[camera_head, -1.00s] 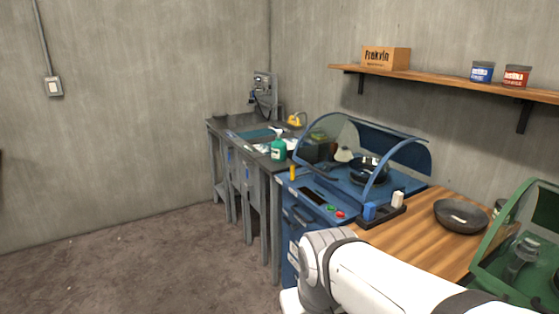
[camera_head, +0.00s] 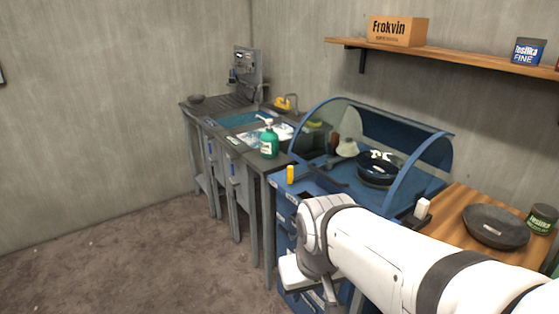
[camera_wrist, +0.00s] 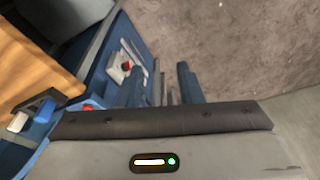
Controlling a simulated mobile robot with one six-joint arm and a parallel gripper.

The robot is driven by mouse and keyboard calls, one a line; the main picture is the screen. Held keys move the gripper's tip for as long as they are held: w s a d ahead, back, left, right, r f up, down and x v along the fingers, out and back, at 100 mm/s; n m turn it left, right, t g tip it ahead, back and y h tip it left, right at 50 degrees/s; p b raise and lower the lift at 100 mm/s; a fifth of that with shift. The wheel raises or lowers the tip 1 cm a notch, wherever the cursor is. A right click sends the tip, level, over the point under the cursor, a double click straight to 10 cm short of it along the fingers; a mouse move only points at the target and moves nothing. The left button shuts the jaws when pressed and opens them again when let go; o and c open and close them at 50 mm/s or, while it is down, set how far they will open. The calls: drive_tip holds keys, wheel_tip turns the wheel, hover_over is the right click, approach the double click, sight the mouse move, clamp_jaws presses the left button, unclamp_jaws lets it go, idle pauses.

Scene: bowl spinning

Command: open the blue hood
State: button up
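The blue hood (camera_head: 447,160) is a curved clear panel with blue rims on the blue machine (camera_head: 289,207). It arches over a dark bowl (camera_head: 376,172) with a bright fitting in it. I cannot tell how far it is raised. In the head view the arm's end is in front of the machine, low and apart from the hood, and my arm hides part of the machine front.
A wooden counter (camera_head: 455,225) with a dark bowl (camera_head: 495,226) and a green can (camera_head: 541,218) is on the right. A sink bench (camera_head: 205,120) with a green bottle (camera_head: 269,143) is on the left. A shelf (camera_head: 450,58) hangs above. The floor at left is clear.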

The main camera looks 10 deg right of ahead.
drive_tip(key=shift+w, duration=0.1)
drive_tip(key=n+t+h+b, duration=0.3)
drive_tip(key=n+h+b, duration=0.1)
drive_tip(key=h+b, duration=1.2)
approach(320, 174)
drive_tip(key=d+y, duration=0.1)
drive_tip(key=d, duration=0.2)
drive_tip(key=x, duration=0.5)
drive_tip(key=b+x, duration=0.1)
drive_tip(key=x, duration=0.2)
drive_tip(key=shift+w+a+r, duration=0.1)
drive_tip(key=shift+w, duration=0.25)
clamp_jaws()
